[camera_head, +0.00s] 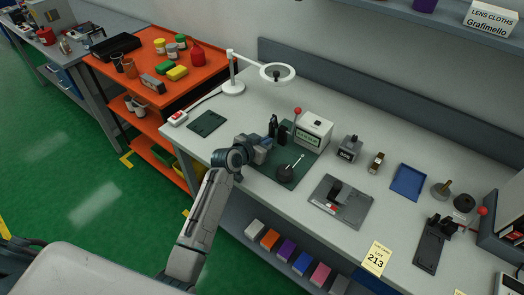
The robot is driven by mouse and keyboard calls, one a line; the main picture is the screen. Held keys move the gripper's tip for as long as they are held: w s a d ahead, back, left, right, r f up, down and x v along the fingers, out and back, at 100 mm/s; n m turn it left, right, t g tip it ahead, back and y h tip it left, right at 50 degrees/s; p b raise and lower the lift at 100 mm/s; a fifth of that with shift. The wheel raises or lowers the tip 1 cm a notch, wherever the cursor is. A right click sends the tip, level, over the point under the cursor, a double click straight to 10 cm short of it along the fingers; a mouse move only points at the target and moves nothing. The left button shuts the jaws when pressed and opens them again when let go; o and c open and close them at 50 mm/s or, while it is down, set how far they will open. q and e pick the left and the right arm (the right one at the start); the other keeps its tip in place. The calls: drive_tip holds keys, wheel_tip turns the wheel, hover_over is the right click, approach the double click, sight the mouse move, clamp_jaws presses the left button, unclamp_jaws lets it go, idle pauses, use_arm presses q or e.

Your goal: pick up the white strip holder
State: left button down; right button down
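I cannot pick out a white strip holder with certainty. A white box with a green label (313,131) stands at the back of the dark green mat (262,172) on the grey bench. A dark round piece with a thin pale rod (285,171) sits on the same mat, in front of the box. My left gripper (270,139) reaches over the mat's left side, left of the white box and beside small dark upright parts. Its fingers blend with these dark parts, so their opening is unclear. My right gripper is out of view.
A white ring lamp (277,73) stands at the back left. A white block with a red button (178,118) and a dark green pad (207,122) lie left. A grey plate fixture (341,201) and a blue tray (408,182) are right.

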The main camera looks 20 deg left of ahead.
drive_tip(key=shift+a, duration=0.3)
use_arm(q)
drive_tip(key=shift+r, duration=0.15)
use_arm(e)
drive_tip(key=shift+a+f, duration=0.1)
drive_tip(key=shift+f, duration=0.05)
